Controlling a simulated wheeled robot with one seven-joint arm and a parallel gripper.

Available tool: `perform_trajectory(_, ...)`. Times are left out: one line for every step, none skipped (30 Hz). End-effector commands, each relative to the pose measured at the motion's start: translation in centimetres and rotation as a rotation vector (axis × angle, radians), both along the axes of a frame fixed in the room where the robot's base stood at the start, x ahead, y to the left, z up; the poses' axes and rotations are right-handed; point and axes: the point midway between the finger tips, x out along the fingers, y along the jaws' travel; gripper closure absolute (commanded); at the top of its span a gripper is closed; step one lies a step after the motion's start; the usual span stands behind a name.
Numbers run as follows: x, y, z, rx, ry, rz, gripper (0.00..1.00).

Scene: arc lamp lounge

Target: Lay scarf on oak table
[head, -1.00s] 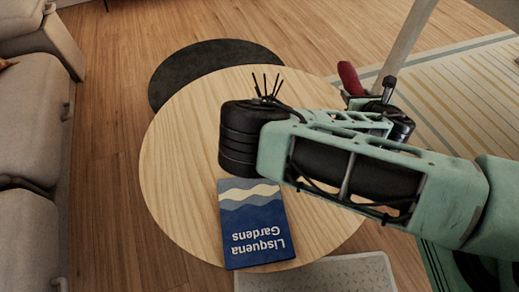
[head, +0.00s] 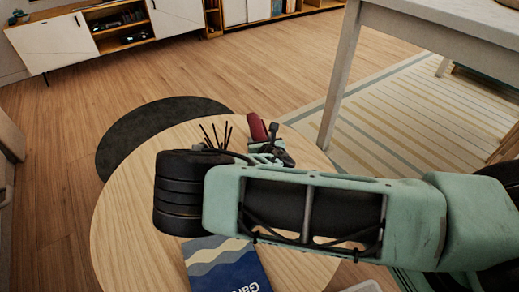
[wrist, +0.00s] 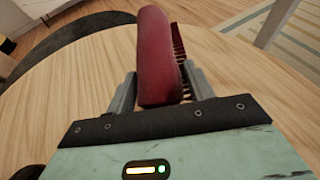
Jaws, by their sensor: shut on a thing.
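The scarf (head: 257,128) is a dark red, folded or rolled piece of cloth with a fringe. In the wrist view the scarf (wrist: 157,60) stands upright between the two grey fingers. My gripper (head: 268,147) is shut on it; it also shows in the wrist view (wrist: 157,90). The oak table (head: 122,215) has a round, pale wooden top, and it fills much of the wrist view (wrist: 60,95). The gripper and scarf appear over the table's far right part. I cannot tell whether the scarf touches the top. My arm hides the table's middle.
A blue book (head: 228,268) lies on the table's near part. Thin dark sticks (head: 215,137) stand behind my arm. A dark round flat thing (head: 125,150) shows beyond the table. A white table (head: 440,30) stands at the upper right over a striped rug (head: 400,120).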

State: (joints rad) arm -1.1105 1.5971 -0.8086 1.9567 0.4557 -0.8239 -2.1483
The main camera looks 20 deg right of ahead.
Motion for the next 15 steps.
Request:
perform_trajectory(0.0,-0.1,-1.0,0.0,0.001,0.0,0.73)
perform_trajectory(0.0,-0.1,-1.5,0.0,0.002,0.0,0.73)
perform_trajectory(0.0,-0.1,-2.1,0.001,0.002,0.0,0.73)
perform_trajectory(0.0,-0.1,-2.4,0.001,0.001,-0.001,0.73)
perform_trajectory(0.0,-0.1,-2.7,0.0,0.001,-0.001,0.73)
perform_trajectory(0.0,-0.1,-2.9,0.0,0.001,-0.001,0.73)
perform_trajectory(0.0,-0.1,-2.9,0.0,0.0,-0.001,0.73)
perform_trajectory(0.0,-0.1,-2.9,0.0,0.0,0.0,0.73)
perform_trajectory(0.0,-0.1,-2.8,0.0,0.0,0.0,0.73)
perform_trajectory(0.0,-0.1,-2.8,0.0,0.0,0.0,0.73)
perform_trajectory(0.0,0.0,-2.8,0.0,0.0,0.0,0.73)
perform_trajectory(0.0,0.0,-2.8,0.0,0.0,0.0,0.73)
perform_trajectory(0.0,0.0,-2.8,0.0,0.0,0.0,0.73)
perform_trajectory(0.0,0.0,-2.9,0.0,0.0,0.0,0.73)
perform_trajectory(0.0,0.0,-3.0,0.0,0.0,0.0,0.73)
